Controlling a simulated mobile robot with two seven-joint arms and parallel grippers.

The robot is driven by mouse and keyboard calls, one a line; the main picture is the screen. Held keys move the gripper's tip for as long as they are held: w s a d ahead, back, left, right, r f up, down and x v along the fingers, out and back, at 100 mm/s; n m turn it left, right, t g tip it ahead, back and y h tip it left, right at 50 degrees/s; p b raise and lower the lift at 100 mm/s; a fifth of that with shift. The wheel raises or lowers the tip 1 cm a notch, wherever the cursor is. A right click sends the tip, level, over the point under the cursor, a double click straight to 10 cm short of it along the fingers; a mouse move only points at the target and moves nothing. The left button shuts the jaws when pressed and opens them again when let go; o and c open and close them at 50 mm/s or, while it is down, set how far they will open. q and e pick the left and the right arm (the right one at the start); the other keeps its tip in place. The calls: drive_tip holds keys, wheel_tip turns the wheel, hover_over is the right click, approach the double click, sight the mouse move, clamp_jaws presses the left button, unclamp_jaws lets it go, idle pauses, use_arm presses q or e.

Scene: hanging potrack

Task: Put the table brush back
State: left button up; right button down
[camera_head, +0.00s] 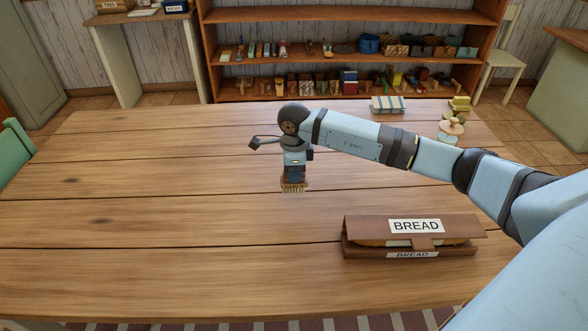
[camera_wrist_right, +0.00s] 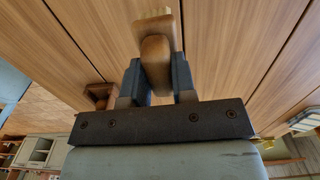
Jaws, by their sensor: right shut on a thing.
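The table brush (camera_head: 294,188) has a brown wooden body and pale bristles that point down in the head view. My right gripper (camera_head: 295,178) is shut on it above the middle of the wooden table (camera_head: 150,215). In the right wrist view the brush's rounded wooden body (camera_wrist_right: 156,60) sits between the two dark fingers of the gripper (camera_wrist_right: 157,80), with pale bristles beyond it. I cannot tell whether the bristles touch the tabletop. My left gripper is in neither view.
A brown bread box (camera_head: 360,247) labelled BREAD stands at the table's front right. A striped item (camera_head: 388,104) and a small stand with yellow things (camera_head: 459,105) are at the back right. A stocked shelf (camera_head: 350,55) stands behind. The table's left half is clear.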

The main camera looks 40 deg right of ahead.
wheel_tip(320, 180, down, 2)
drive_tip(key=shift+f+b, duration=0.1)
drive_tip(key=shift+b, duration=0.5)
drive_tip(key=shift+f+b, duration=0.55)
drive_tip(key=shift+f, duration=0.25)
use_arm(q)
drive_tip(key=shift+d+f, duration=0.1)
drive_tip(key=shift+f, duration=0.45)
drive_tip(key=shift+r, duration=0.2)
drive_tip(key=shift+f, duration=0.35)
use_arm(e)
drive_tip(key=shift+f, duration=0.15)
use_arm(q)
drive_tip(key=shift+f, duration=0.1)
use_arm(e)
drive_tip(key=shift+f, duration=0.2)
drive_tip(key=c, duration=0.8)
unclamp_jaws()
drive_tip(key=shift+c, duration=0.2)
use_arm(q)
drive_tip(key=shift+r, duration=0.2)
